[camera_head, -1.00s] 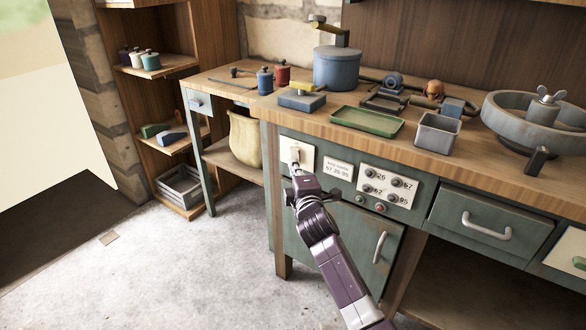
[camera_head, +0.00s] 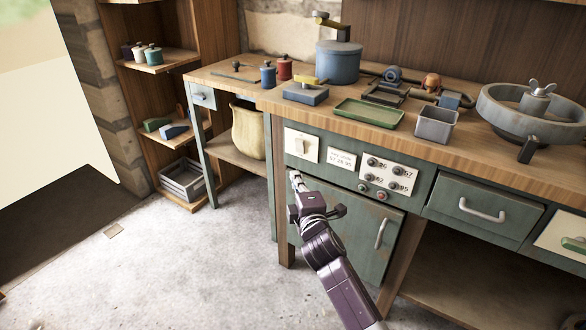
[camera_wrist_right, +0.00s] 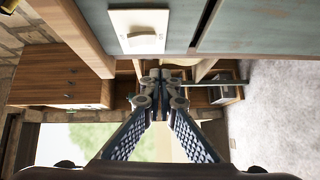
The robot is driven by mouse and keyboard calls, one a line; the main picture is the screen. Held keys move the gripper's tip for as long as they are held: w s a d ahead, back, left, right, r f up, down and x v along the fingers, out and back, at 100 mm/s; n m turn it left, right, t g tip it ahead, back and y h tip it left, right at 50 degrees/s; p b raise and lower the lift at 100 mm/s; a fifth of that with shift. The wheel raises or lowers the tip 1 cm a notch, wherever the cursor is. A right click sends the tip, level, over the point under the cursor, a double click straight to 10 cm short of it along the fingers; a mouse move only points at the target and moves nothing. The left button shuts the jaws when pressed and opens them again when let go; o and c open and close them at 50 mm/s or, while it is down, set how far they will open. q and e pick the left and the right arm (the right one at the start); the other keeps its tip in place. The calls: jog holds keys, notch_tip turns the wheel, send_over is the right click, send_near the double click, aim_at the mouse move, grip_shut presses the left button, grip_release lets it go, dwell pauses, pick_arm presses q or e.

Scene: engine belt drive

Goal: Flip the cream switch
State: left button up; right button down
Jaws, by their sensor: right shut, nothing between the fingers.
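The cream switch (camera_head: 300,146) sits on a pale square plate at the left end of the green workbench front, below the wooden top. It also shows in the right wrist view (camera_wrist_right: 143,38), near the top. In the head view its rocker is now fully uncovered. My right gripper (camera_head: 295,178) is below the switch plate, apart from it, in front of the cabinet. In the right wrist view its fingertips (camera_wrist_right: 163,76) are together with nothing between them. My left gripper is in neither view.
Right of the switch are a label plate (camera_head: 342,160) and a panel of numbered knobs (camera_head: 388,175). A cabinet door (camera_head: 345,220) and a drawer (camera_head: 480,212) have protruding handles. A green tray (camera_head: 368,113) and a grey bin (camera_head: 436,124) stand on the bench.

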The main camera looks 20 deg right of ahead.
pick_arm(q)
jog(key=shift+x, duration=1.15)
pick_arm(e)
jog(key=shift+s+a+f, duration=0.15)
jog(key=shift+s, duration=0.95)
jog(key=shift+s+a+f, duration=0.1)
jog(key=shift+s, duration=0.95)
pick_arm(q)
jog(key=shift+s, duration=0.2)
